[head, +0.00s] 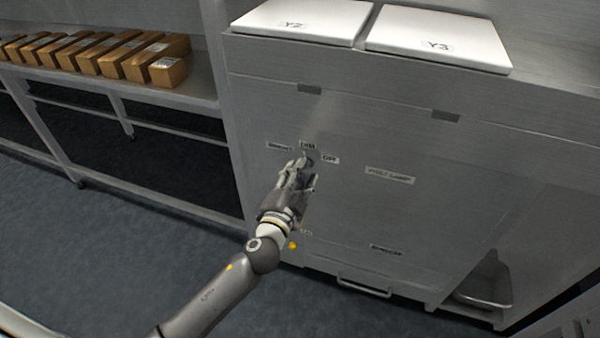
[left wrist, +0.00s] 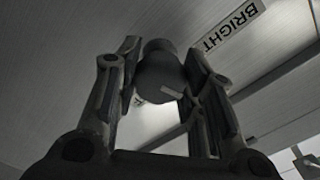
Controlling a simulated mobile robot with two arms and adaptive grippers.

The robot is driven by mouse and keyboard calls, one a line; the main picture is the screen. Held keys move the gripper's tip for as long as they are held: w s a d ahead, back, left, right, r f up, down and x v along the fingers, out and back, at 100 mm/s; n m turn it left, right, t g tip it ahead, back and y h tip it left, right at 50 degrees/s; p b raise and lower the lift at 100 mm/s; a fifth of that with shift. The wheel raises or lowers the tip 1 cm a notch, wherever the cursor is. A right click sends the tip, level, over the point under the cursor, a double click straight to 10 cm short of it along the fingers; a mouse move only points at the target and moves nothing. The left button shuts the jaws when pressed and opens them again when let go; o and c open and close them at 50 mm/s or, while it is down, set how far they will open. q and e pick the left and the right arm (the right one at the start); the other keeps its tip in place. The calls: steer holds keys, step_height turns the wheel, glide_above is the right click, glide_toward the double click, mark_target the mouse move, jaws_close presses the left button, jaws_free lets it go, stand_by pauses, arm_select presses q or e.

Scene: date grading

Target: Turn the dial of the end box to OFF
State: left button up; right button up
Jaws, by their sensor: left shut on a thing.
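The end box (head: 400,215) is a grey metal cabinet with labels on its front panel. The labels around the dial are a partly covered one at the left, a middle one that seems to read DIM (head: 307,145), and OFF (head: 330,160) at the right. My left gripper (head: 303,165) is at the panel just below these labels and hides most of the dial in the head view. In the left wrist view the dial (left wrist: 162,75) is a dark round knob between the two fingers, with a pale mark on it. The fingers are shut on it. A BRIGHT label (left wrist: 234,27) shows beside it. My right gripper is not in view.
A shelf at the left holds several brown cartons (head: 167,72). A metal handle (head: 363,288) sits low on the cabinet. The floor (head: 100,240) at the left is clear.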

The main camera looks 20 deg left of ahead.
arm_select(q)
steer(key=m+p, duration=0.3)
steer(key=m, duration=0.8)
steer(key=shift+m, duration=0.4)
steer(key=shift+m+p, duration=0.6)
steer(key=shift+m, duration=1.2)
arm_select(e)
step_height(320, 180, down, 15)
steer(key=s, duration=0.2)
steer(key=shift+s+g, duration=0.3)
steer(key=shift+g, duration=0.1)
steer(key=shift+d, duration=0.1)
arm_select(q)
steer(key=o, duration=1)
steer(key=shift+s, duration=0.15)
steer(key=s, duration=1.1)
steer(key=shift+s+a, duration=0.15)
steer(key=shift+s, duration=0.2)
